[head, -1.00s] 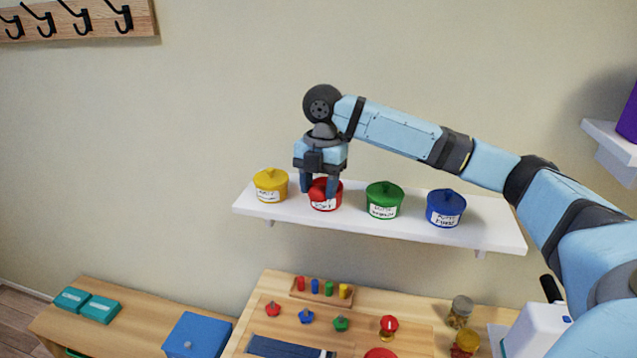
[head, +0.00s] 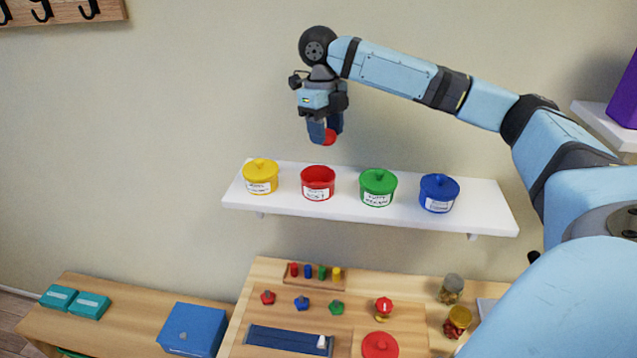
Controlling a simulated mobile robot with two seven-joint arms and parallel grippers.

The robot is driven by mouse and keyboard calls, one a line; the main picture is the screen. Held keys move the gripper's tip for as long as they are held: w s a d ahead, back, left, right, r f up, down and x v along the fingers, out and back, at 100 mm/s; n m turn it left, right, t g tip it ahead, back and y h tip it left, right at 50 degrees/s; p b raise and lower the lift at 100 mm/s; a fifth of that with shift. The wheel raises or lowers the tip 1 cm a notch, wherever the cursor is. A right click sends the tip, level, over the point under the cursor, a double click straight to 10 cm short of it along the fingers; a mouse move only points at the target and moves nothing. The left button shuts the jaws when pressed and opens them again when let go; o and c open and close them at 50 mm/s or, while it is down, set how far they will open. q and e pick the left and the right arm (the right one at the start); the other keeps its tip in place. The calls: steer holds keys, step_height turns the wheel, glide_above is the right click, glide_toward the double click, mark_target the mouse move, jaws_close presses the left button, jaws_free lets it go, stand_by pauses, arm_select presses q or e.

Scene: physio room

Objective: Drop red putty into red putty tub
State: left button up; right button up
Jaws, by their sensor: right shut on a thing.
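The red putty tub (head: 318,184) stands upright on the white wall shelf, between the yellow and green tubs. Its top is open, and I see no putty in the part of its inside that shows. My right gripper (head: 326,136) is shut on a red lump, the red putty (head: 330,138), which shows at its fingertips. The gripper points down and holds the putty above the tub, clear of its rim. Part of the putty is hidden by the fingers. My left gripper is not in view.
A red lid-like disc (head: 380,346) lies on the wooden table below. Jars (head: 452,289) stand at the table's right.

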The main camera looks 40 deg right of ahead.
steer(key=shift+f, duration=1.6)
steer(key=o, duration=1)
